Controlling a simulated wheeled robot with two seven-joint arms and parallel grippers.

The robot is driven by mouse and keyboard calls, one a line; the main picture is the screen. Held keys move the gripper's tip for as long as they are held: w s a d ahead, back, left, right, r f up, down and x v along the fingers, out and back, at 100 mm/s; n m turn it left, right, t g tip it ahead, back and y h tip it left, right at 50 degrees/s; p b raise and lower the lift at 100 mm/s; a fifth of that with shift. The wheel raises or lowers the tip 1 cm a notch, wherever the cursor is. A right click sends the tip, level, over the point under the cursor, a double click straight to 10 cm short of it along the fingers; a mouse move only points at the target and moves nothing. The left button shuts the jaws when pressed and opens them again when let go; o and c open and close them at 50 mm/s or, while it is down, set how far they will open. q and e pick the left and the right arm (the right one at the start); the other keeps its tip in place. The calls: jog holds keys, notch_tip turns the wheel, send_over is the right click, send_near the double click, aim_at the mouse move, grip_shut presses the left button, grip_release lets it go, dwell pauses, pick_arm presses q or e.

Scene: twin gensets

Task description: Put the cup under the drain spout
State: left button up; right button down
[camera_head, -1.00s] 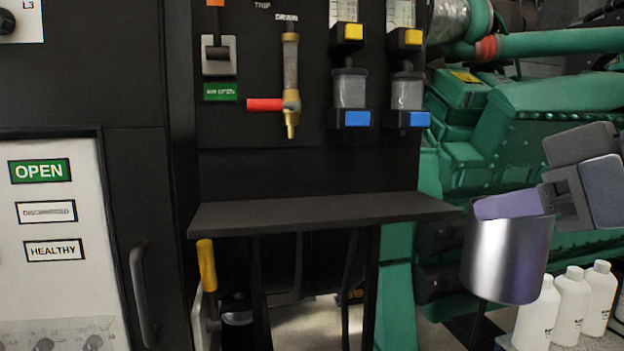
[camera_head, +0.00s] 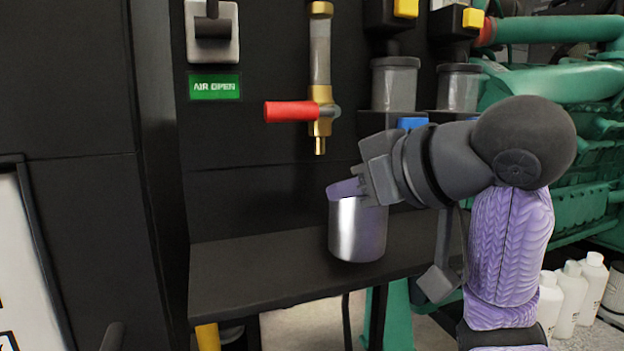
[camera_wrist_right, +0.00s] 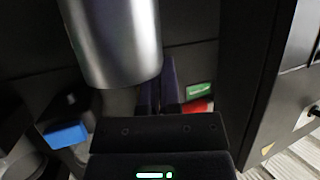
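The metal cup (camera_head: 357,232) is upright in front of the black panel, over the shelf (camera_head: 240,282); I cannot tell whether its base touches the shelf. My right gripper (camera_head: 347,189) is shut on the cup's rim from the right. The cup also shows in the right wrist view (camera_wrist_right: 118,45), beside the dark fingers (camera_wrist_right: 160,85). The brass drain spout (camera_head: 320,143) hangs from the drain valve, with its red handle (camera_head: 290,111) pointing left. The cup is below the spout and to its right in the picture. My left gripper is not in view.
Filter bowls (camera_head: 395,84) with blue-marked bases are on the panel, behind and above my right gripper. A green label (camera_head: 214,87) is left of the valve. White bottles (camera_head: 571,295) stand at the lower right. The shelf's left part is clear.

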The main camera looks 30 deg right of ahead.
jog(key=x, duration=0.2)
jog(key=r+p+x, duration=0.1)
jog(key=x, duration=0.4)
jog(key=shift+w+r, duration=0.1)
jog(key=shift+w, duration=0.3)
jog(key=shift+s, duration=0.2)
jog(key=c, duration=0.8)
grip_release()
jog(key=shift+w, duration=0.1)
jog(key=shift+r, duration=0.1)
jog(key=v, duration=1.2)
